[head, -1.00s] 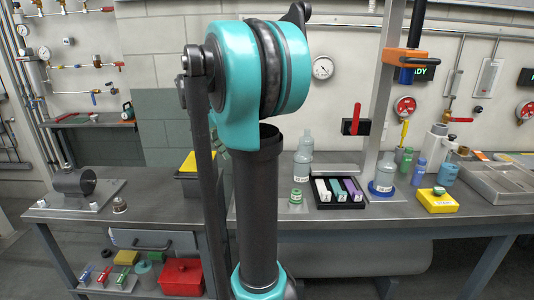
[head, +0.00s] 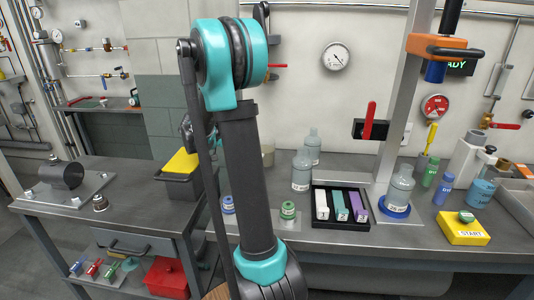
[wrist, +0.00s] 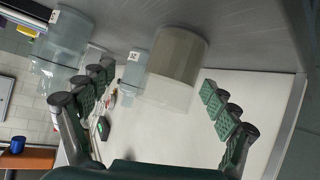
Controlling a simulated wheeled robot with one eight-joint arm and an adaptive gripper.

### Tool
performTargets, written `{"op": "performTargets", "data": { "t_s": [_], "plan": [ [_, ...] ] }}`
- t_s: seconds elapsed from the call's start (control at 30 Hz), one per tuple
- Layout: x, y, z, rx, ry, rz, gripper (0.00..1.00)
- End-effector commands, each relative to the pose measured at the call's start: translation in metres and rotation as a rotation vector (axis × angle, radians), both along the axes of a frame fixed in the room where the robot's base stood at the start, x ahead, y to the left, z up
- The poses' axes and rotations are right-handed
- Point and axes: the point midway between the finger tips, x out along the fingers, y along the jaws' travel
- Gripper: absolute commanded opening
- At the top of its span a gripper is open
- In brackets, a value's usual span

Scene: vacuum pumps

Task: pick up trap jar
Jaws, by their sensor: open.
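A wide jar (wrist: 178,66), grey-tan on one part and pale on the other, shows in the wrist view between the spread fingers of my gripper (wrist: 158,77); I take it as the trap jar. No label on it is readable. The fingers are open, one on each side of it with visible gaps. In the head view a small part of a tan jar (head: 268,156), likely the same one, shows on the bench just right of my arm. My gripper is mostly hidden behind my arm there.
Grey bottles (head: 301,172) stand close right of the tan jar; labelled bottles also show at left in the wrist view (wrist: 62,48). A black tray (head: 341,220) with coloured blocks, green (head: 288,210) and blue (head: 228,205) small jars, and a yellow-lidded box (head: 180,166) are nearby.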

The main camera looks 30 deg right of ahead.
Motion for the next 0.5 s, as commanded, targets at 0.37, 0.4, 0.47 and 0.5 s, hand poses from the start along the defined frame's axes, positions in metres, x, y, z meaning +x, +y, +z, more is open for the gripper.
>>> {"op": "performTargets", "data": {
  "t_s": [0.37,0.4,0.47,0.5],
  "plan": [
    [0.008,-0.022,0.000,-0.161,-0.092,-0.057,0.88],
    [0.007,-0.025,0.000,-0.168,-0.097,-0.059,0.88],
    [0.007,-0.030,-0.002,-0.172,-0.099,-0.061,0.88],
    [0.006,-0.033,-0.003,-0.173,-0.099,-0.062,0.88]
  ]
}}
